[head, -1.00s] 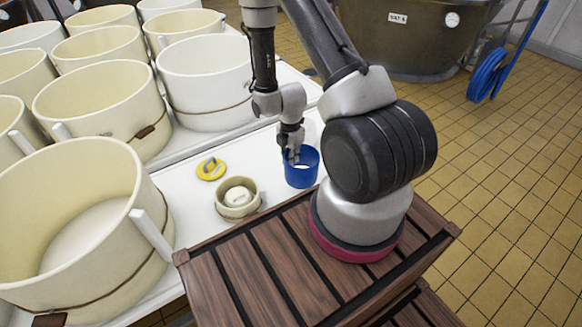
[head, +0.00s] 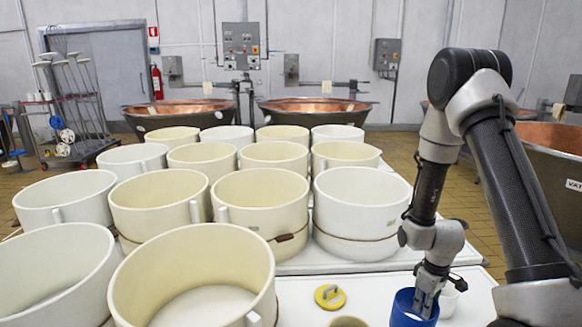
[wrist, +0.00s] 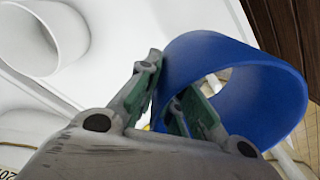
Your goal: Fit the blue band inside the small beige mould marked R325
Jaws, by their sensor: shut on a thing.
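The blue band (head: 412,319) is an open ring at the lower edge of the head view, right of centre. My gripper (head: 424,300) reaches down to it and is shut on its wall. In the wrist view the band (wrist: 235,62) fills the right side, one green-padded finger outside its wall and one inside. I cannot tell whether it touches the white table. A small beige mould (head: 348,322) shows only as a sliver of rim at the bottom edge, left of the band. No R325 marking is legible.
A yellow disc (head: 330,296) lies on the white table (head: 300,305). A small white mould (head: 449,301) stands close behind the band, to its right. Several large cream moulds (head: 200,275) crowd the table to the left. Copper vats (head: 310,108) stand farther back.

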